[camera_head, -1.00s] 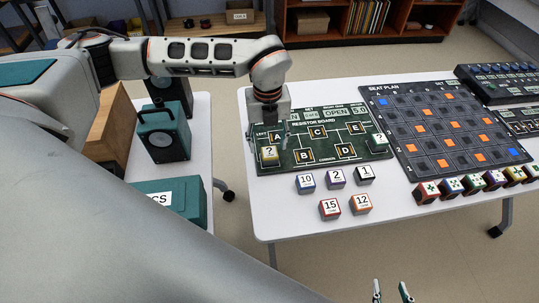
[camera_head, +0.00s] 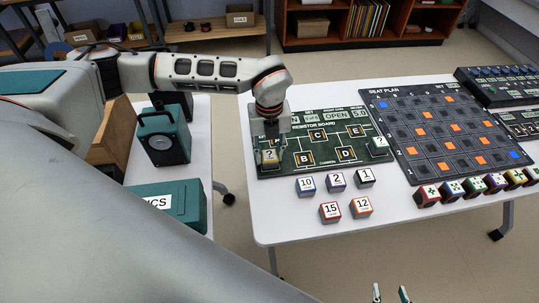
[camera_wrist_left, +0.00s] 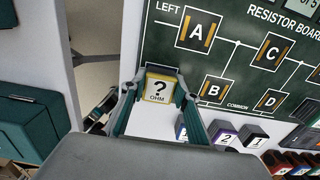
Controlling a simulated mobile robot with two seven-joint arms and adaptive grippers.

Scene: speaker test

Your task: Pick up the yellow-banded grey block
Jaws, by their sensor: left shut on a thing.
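The yellow-banded grey block (camera_head: 269,157) has a white top marked "?" and a yellow border. It is between the fingers of my left gripper (camera_head: 270,160), which is shut on it at the left end of the dark green resistor board (camera_head: 325,166). In the left wrist view the block (camera_wrist_left: 160,88) sits upright between the fingertips, with "OHM" under the "?". I cannot tell for sure whether its underside is clear of the board. My right gripper (camera_head: 391,295) shows only as two separate fingertips at the bottom edge, open and empty.
Another "?" block (camera_head: 379,146), with green on it, is at the board's right end. Several numbered blocks (camera_head: 335,181) stand in front of the board. The seat plan panel (camera_head: 445,131) and coloured cubes (camera_head: 427,195) lie to the right. A teal speaker (camera_head: 163,136) stands on the left table.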

